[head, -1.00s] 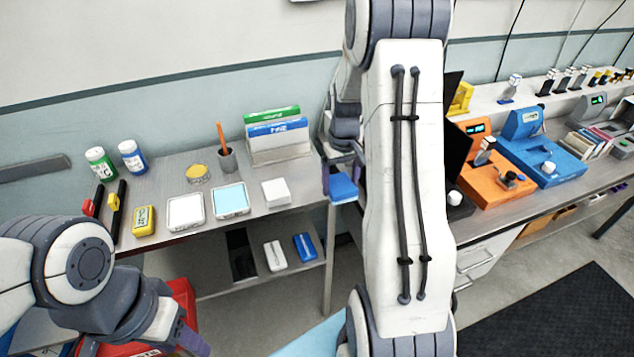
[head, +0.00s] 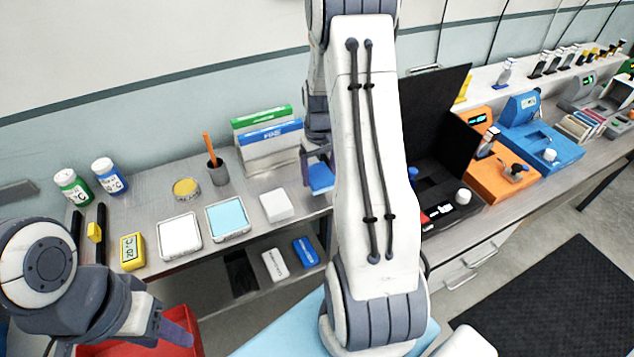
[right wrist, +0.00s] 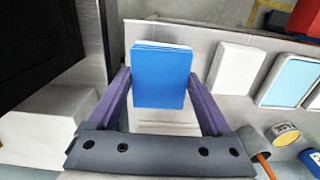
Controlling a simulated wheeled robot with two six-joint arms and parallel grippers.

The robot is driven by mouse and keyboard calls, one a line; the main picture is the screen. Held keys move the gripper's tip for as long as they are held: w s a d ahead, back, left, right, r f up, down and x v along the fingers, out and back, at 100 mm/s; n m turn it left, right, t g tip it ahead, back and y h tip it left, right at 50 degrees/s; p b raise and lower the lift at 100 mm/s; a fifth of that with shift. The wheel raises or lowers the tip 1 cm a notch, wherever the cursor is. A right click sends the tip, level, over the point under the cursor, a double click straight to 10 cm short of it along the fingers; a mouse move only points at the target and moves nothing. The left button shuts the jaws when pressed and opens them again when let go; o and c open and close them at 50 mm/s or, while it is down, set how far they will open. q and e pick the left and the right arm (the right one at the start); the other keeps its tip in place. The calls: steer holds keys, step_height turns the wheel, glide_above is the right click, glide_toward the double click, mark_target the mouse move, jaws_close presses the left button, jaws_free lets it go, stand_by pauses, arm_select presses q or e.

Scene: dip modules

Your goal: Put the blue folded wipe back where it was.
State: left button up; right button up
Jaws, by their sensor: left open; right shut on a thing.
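The blue folded wipe (head: 320,178) is held in my right gripper (head: 318,165), by the right end of the left-hand table. In the right wrist view the wipe (right wrist: 162,75) sits between the two purple fingers (right wrist: 160,88). A white folded wipe (head: 276,205) lies on the table just left of the held wipe; it also shows in the right wrist view (right wrist: 237,68). I cannot tell whether the blue wipe touches the table. My left gripper (head: 180,335) is open and empty, low at the left, partly hidden by its own arm.
The table (head: 215,190) bears a blue-topped tray (head: 228,218), a white-topped tray (head: 179,236), a pencil cup (head: 218,173), boxes (head: 268,142) and bottles (head: 110,177). A red bin (head: 150,345) is below. A black open case (head: 440,190) stands to the right.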

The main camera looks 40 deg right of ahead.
step_height(320, 180, down, 4)
steer(key=shift+f+p, duration=0.1)
steer(key=shift+p, duration=0.35)
steer(key=shift+f, duration=0.25)
steer(key=shift+f, duration=0.2)
steer(key=o, duration=1.1)
steer(key=shift+r, duration=0.15)
